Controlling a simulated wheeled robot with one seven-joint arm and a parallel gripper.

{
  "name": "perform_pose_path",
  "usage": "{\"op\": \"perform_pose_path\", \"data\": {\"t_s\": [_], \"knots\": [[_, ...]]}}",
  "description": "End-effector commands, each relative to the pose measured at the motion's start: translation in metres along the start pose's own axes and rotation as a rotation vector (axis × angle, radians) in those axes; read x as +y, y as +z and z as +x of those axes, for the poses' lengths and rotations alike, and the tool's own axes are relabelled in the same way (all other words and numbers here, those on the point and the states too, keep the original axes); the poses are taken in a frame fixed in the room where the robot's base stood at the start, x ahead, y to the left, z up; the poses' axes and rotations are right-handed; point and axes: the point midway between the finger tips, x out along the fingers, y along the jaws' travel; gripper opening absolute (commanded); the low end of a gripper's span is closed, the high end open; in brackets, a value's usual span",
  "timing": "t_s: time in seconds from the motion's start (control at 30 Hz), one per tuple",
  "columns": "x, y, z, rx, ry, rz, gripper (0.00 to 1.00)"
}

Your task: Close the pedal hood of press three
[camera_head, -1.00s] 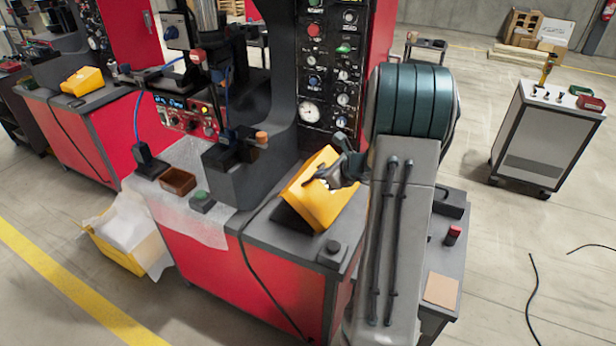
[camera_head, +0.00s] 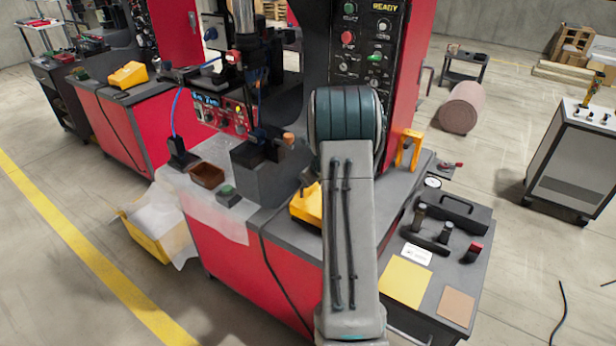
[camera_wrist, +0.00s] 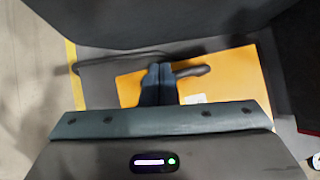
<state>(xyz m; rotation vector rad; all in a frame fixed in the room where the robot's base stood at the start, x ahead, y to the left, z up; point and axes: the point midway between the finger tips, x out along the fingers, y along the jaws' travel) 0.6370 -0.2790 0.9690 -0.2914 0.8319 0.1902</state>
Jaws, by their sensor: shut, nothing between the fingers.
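The yellow pedal hood (camera_head: 308,205) sits on the front bench of the nearest red press. My arm covers its right side, and its visible part sits low; I cannot tell if it is fully down. My gripper is hidden behind my arm in the head view. In the wrist view my gripper (camera_wrist: 160,72) is shut and empty, its dark fingers in front of a broad yellow surface (camera_wrist: 235,72), likely the hood. A dark bar (camera_wrist: 130,62) runs across behind the fingertips; contact with it cannot be told.
A dark bench (camera_head: 460,283) with a black toolbox and knobs stands right of my arm. A yellow stand (camera_head: 408,150) is on the press bench.

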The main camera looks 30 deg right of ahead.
Motion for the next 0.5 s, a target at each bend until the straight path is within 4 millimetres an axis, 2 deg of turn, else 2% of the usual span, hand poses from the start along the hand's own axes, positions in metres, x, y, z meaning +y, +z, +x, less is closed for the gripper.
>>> {"op": "perform_pose_path", "data": {"t_s": [0.2,0.5], "knots": [[0.0008,-0.0001,0.0079,0.001,-0.001,0.002,0.0],[0.0013,0.0005,0.0087,0.0,-0.001,0.001,0.0]]}}
